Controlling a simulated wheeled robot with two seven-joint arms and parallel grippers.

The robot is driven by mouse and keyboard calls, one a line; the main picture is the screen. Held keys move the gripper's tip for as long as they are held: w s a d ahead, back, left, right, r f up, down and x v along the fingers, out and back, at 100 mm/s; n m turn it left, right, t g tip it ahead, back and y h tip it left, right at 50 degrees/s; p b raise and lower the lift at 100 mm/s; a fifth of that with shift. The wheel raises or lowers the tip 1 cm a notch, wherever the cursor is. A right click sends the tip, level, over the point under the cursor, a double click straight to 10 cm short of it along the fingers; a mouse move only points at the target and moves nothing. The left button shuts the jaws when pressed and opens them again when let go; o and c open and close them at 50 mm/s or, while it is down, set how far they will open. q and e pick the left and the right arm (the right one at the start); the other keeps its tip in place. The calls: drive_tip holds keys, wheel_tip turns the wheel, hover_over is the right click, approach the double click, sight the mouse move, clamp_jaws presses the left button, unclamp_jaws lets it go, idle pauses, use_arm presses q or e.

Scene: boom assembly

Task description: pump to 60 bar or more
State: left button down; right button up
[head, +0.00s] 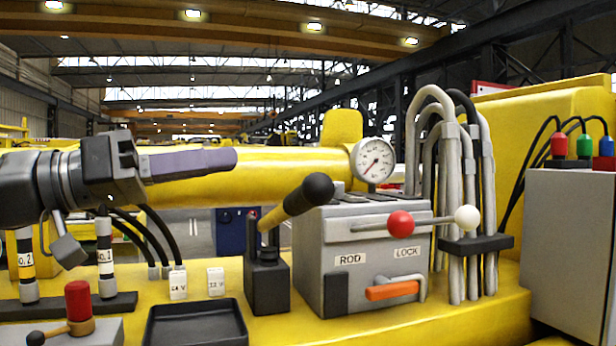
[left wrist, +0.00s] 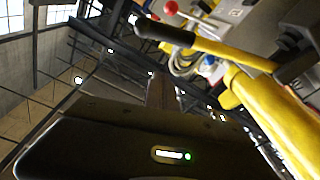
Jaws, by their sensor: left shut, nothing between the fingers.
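The pump lever (head: 290,209) is a yellow rod with a black knob, rising from a black base (head: 267,284) and leaning up to the right. It also shows in the left wrist view (left wrist: 232,54). A round white gauge (head: 374,160) stands behind the grey valve block; its needle points to the lower left, and its numbers are too small to read. My left gripper (head: 234,158) is shut and empty, its purple fingers pointing right. In the picture it is up and left of the lever's knob, apart from it. My right gripper is in no view.
The grey block (head: 325,235) marked ROD and LOCK carries a red-knobbed lever (head: 401,223) and an orange handle (head: 392,290). Grey hoses (head: 411,150) rise at its right. A black tray (head: 195,325) lies in front. Labelled hose stubs (head: 104,245) stand at left below my gripper.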

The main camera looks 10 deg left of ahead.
use_arm(q)
drive_tip(key=shift+m, duration=0.3)
drive_tip(key=p+x, duration=0.1)
drive_tip(key=x, duration=0.2)
drive_tip(key=r+p+x, duration=0.1)
drive_tip(key=x, duration=0.3)
drive_tip(key=p+x, duration=0.2)
drive_tip(key=x, duration=0.1)
drive_tip(key=shift+s+d+r, duration=0.2)
drive_tip(key=shift+s+d, duration=0.1)
drive_tip(key=shift+d, duration=0.05)
drive_tip(key=shift+s+a+f+b, duration=0.1)
drive_tip(key=shift+s+f+b, duration=0.25)
drive_tip(key=shift+f, duration=0.7)
drive_tip(key=shift+s+a+f+b, duration=0.15)
drive_tip(key=shift+s+f, duration=0.35)
drive_tip(key=shift+f, duration=0.55)
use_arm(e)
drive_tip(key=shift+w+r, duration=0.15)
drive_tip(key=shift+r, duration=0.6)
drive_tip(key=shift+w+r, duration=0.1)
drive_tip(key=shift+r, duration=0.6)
